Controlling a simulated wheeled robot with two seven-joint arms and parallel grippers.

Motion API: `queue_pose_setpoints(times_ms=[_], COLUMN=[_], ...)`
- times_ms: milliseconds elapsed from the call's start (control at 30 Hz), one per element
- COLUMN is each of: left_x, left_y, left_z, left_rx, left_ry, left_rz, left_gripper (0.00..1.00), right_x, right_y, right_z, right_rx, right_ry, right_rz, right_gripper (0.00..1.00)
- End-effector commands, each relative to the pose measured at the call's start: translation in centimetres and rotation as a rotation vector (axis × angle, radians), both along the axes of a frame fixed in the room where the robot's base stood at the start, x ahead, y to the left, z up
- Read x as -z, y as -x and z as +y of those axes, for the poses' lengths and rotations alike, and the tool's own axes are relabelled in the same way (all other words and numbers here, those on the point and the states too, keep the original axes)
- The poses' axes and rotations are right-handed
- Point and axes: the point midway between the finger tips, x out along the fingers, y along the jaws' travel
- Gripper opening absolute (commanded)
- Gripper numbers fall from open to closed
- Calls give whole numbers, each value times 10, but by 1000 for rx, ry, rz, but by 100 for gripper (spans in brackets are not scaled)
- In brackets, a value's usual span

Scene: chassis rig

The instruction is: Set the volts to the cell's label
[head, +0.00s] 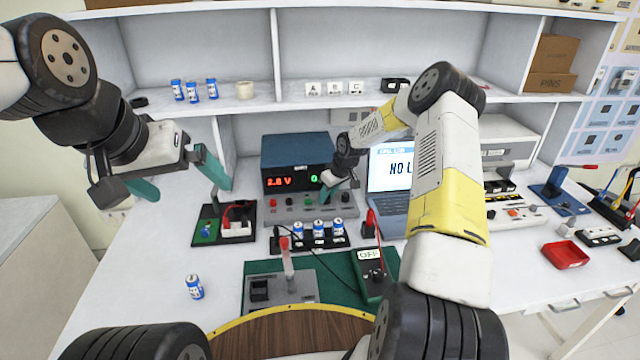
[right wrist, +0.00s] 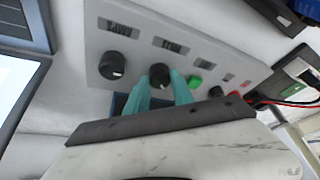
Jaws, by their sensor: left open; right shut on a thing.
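The power supply (head: 297,150) stands at the back of the bench. Its red display (head: 280,182) seems to read 2.8 V, with a green 0 beside it. Its sloped grey panel (right wrist: 140,35) carries two black knobs and coloured sockets. My right gripper (right wrist: 164,88) is shut on one black knob (right wrist: 159,72), and the other knob (right wrist: 118,65) is free beside it. Blue and white cells (head: 319,228) stand in a black rack in front, and one cell (head: 194,287) stands alone at the front left. Their labels are too small to read. My left gripper (head: 178,180) is open and empty.
A laptop (head: 390,170) partly hidden by my right arm stands right of the supply. A black tray (head: 207,212) with a white block lies to the left. A grey fixture (head: 262,290) and a meter marked OFF (head: 370,262) lie on the green mat. The left front of the bench is mostly clear.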

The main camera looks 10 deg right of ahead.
Motion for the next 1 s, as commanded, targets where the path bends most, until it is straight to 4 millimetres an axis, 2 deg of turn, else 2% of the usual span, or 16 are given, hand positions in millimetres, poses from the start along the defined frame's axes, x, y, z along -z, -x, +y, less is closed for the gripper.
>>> queue_pose_setpoints(times_ms=[367, 1000], left_x=[0, 0], left_y=[0, 0], left_z=[0, 0], left_rx=[0, 0], left_ry=[0, 0], left_rz=[0, 0], left_gripper=[100, 100], right_x=[-1, -1], right_y=[1, 1], right_z=[3, 7], right_rx=[197, 802], right_ry=[3, 1], right_rz=[-2, -2], right_gripper=[0, 0])
